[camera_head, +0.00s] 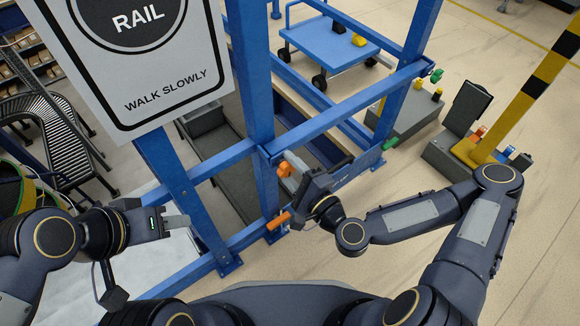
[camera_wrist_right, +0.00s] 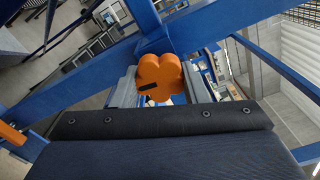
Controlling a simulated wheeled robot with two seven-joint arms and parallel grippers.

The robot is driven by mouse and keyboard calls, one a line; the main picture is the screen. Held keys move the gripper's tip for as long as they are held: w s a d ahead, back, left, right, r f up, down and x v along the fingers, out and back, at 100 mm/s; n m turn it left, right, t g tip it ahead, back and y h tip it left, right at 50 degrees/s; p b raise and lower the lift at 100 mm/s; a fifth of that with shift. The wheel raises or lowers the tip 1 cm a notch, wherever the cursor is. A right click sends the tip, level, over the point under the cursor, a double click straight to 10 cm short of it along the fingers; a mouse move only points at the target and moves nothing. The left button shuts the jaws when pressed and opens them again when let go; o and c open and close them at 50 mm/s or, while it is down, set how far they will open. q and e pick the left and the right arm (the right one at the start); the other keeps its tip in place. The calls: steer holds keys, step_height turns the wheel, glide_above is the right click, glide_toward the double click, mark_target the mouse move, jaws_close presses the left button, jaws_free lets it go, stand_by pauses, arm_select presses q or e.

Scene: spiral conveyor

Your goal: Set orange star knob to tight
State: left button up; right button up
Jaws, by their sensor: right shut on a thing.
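The orange star knob (camera_head: 285,169) sits on a blue post of the frame, with my right gripper (camera_head: 290,163) at it. In the right wrist view the lobed knob (camera_wrist_right: 160,77) lies between the two grey fingers of my right gripper (camera_wrist_right: 160,88), which is shut on it. A dark mark shows on the knob's face. The fingers hide its sides. My left gripper (camera_head: 175,220) is away to the left, near a blue upright and clear of the knob. Its finger gap cannot be made out.
An orange handle (camera_head: 278,221) is lower on the same post, below my right gripper. Blue beams (camera_head: 340,112) surround the knob. A hanging sign (camera_head: 140,60) blocks the upper left. A blue cart (camera_head: 335,42) stands behind. The floor at right (camera_head: 545,235) is clear.

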steer(key=shift+f+m, duration=0.1)
steer(key=shift+m, duration=1.2)
steer(key=o, duration=1)
steer(key=shift+c, duration=0.2)
steer(key=shift+s, duration=0.1)
steer(key=p+v, duration=0.1)
steer(key=v, duration=0.6)
steer(key=shift+s+d, duration=0.2)
steer(key=shift+s, duration=0.05)
